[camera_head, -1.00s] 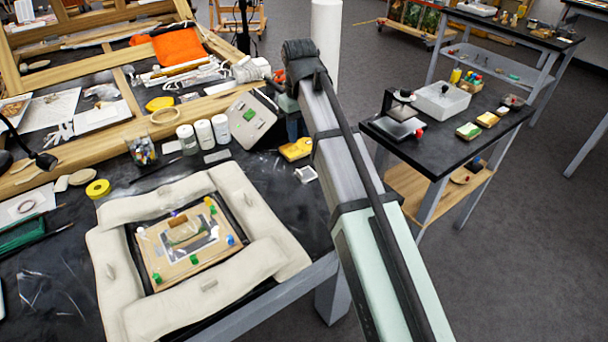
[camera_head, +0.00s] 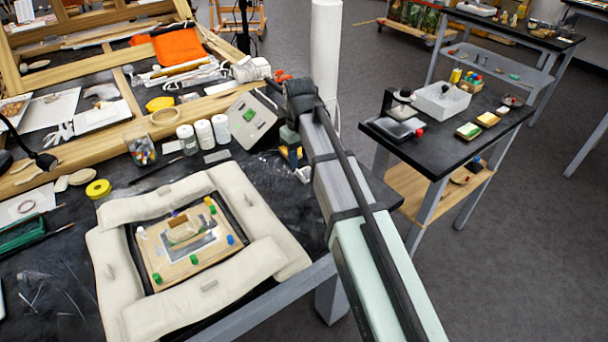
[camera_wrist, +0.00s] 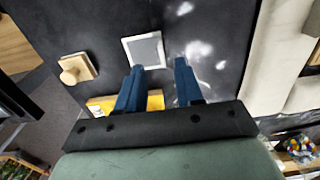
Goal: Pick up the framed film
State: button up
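The framed film (camera_wrist: 145,50) is a small white square frame with a grey centre. It lies flat on the dark tabletop in the wrist view. In the head view only a pale bit of it (camera_head: 303,175) shows beside my arm. My gripper (camera_wrist: 159,66) has two blue fingers spread apart with nothing between them. In the wrist view the left fingertip appears close to the frame's lower edge, and the right fingertip is to the right of the frame. I cannot tell how high the fingertips are. In the head view my arm mostly hides the gripper.
A yellow object (camera_wrist: 100,105) lies partly behind my fingers. A wooden block with a knob (camera_wrist: 76,68) is left of the film. Cream padded cushions (camera_head: 205,298) surround a board (camera_head: 160,270) with coloured pegs. White bottles (camera_head: 204,134) and a tilted panel (camera_head: 252,117) stand behind.

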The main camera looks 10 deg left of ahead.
aim_at(299, 172)
notch_tip(299, 172, down, 5)
jog(key=shift+s+a+r, duration=0.1)
jog(key=shift+a, duration=0.05)
grip_shut()
dwell(0.4)
